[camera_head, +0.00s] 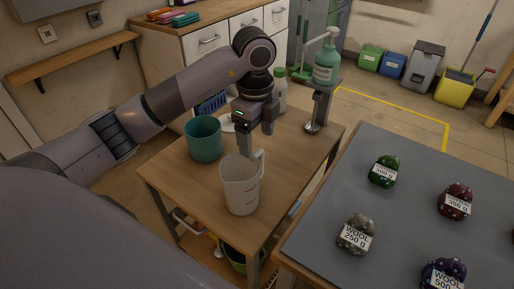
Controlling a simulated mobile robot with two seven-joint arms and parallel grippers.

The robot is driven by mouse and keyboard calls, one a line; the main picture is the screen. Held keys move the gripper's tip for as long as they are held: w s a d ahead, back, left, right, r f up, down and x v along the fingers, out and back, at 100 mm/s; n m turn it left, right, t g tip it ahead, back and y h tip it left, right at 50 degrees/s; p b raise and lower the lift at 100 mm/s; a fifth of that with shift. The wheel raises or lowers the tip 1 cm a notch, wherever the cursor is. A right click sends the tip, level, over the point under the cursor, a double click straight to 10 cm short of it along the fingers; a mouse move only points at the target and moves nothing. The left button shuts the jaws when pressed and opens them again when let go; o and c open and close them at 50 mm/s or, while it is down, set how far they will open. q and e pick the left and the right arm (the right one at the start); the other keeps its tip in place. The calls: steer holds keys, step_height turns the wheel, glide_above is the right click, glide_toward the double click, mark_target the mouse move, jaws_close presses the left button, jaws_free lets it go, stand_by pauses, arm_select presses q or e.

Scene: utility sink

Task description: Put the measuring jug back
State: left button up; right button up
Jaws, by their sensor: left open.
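The measuring jug (240,190) is a translucent white jug with a handle on its upper right. It stands upright near the front edge of the small wooden table. My left gripper (257,147) points down above and behind the jug, close to its rim and handle. Its fingers are apart and nothing shows between them. Whether a finger touches the jug cannot be told. My right gripper is not in view.
A teal bucket (204,140) stands left of the jug on the wooden table (296,158). A green pump bottle (326,62) stands on a post behind. The wooden table's right part is clear.

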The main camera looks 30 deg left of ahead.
arm_select(q)
step_height(320, 180, up, 7)
steer(key=p, duration=0.1)
steer(key=shift+s, duration=0.15)
stand_by(0.6)
